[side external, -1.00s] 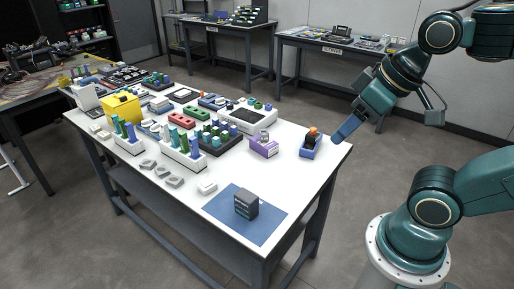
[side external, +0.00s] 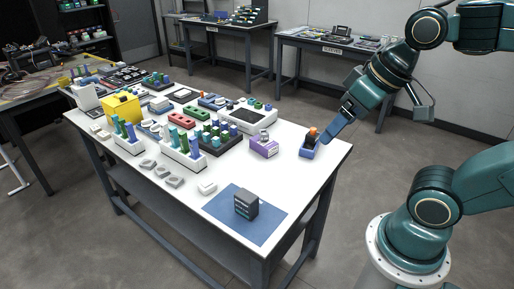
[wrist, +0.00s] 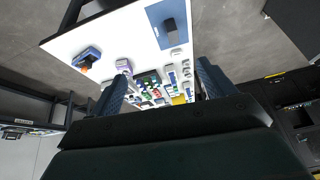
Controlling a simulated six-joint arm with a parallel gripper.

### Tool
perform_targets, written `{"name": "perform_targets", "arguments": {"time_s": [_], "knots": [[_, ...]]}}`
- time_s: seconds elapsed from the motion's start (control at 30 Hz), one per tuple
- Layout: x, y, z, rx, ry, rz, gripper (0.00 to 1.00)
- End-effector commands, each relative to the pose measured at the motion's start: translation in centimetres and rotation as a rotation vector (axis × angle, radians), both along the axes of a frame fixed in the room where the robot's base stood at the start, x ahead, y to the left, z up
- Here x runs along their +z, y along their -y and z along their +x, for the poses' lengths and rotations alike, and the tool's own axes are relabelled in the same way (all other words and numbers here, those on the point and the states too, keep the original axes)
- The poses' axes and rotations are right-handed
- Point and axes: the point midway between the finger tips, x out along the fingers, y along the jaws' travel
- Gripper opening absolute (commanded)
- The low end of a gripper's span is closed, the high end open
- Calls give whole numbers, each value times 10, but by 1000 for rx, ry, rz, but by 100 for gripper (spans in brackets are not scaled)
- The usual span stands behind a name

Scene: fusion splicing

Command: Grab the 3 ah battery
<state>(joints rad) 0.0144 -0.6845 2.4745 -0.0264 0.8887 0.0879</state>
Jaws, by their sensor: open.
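No label reading 3 Ah is legible in either view, so I cannot tell for sure which object is the battery. A dark grey block (side external: 246,204) with light stripes on its front stands upright on a blue mat (side external: 222,217) at the table's near corner. It also shows in the wrist view (wrist: 171,27). A blue holder (side external: 306,155) with a black and orange item in it stands near the right edge. My gripper (side external: 329,139) is open and empty, above and just right of that holder in the side view. Its two fingers (wrist: 161,72) show apart in the wrist view.
A purple box (side external: 263,149) stands left of the blue holder. Racks of coloured cylinders, a yellow box (side external: 121,107) and several small parts crowd the table's far half. The white table top (side external: 275,178) is bare between the purple box and the mat.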

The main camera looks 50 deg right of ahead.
Motion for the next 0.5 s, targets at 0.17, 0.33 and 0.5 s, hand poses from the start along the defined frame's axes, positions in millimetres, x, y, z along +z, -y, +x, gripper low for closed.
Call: {"name": "perform_targets", "arguments": {"time_s": [0.17, 0.33, 0.5], "knots": [[-5, -2, 23, -113, -54, 73, 82], [-13, -5, 50, -252, -115, 159, 82], [-25, -6, 76, -394, -180, 243, 82]]}}
